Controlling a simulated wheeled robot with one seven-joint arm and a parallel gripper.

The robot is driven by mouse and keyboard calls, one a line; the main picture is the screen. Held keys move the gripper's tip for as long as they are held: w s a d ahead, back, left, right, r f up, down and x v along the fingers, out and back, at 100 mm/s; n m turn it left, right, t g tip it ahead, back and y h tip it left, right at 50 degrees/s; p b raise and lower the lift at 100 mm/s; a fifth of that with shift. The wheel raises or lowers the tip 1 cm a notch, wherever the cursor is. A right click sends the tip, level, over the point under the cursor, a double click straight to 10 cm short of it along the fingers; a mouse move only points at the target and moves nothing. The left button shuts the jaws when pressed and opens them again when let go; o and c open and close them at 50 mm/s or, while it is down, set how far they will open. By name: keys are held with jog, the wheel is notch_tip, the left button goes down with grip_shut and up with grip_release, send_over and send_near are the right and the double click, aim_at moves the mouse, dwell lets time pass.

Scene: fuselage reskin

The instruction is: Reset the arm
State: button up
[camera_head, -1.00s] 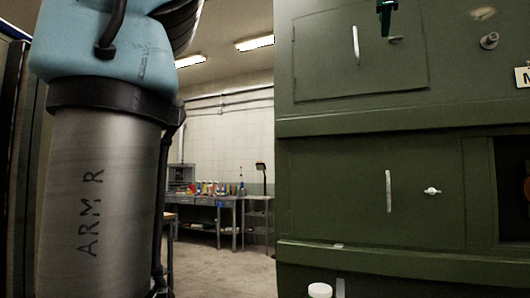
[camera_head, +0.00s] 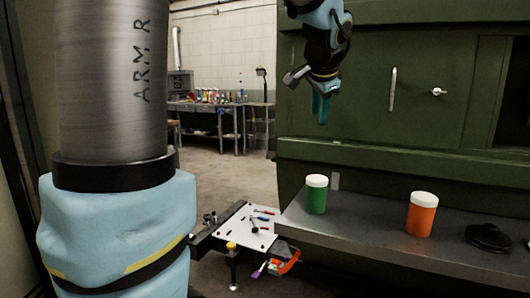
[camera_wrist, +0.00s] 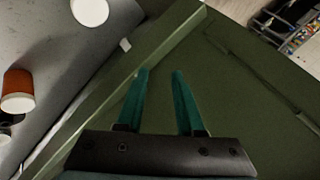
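My gripper (camera_head: 320,108) hangs in front of the green fuselage panel (camera_head: 345,130) in the head view, fingers pointing down. It is above the grey shelf and the green jar, touching neither. In the wrist view my gripper (camera_wrist: 160,85) has two teal fingers spread apart with nothing between them, so it is open and empty. The green panel (camera_wrist: 235,110) lies behind the fingers there. My arm's silver and light blue links fill the left of the head view.
A grey shelf (camera_head: 375,232) bears a green jar (camera_head: 317,196), an orange jar (camera_head: 421,216) and a black round item (camera_head: 488,238). A tool-laden white board (camera_head: 248,226) stands low, left of the shelf. A workbench (camera_head: 205,106) is far back. Floor between is clear.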

jog(key=s+a+f+n+g, duration=0.2)
jog(key=s+a+f+n, duration=0.2)
jog(key=f, duration=0.4)
jog(key=s+a+f+n+g, duration=0.2)
jog(key=s+a+f+n, duration=0.2)
jog(key=a+f, duration=0.5)
jog(key=s+a+f+n+g+y, duration=0.1)
jog(key=s+a+f+n+g, duration=0.1)
jog(key=s+a+f+n, duration=0.2)
jog(key=s+a+f, duration=0.3)
jog(key=s+f, duration=0.1)
jog(key=f, duration=0.1)
jog(key=shift+n, duration=0.3)
jog(key=shift+a+f, duration=0.1)
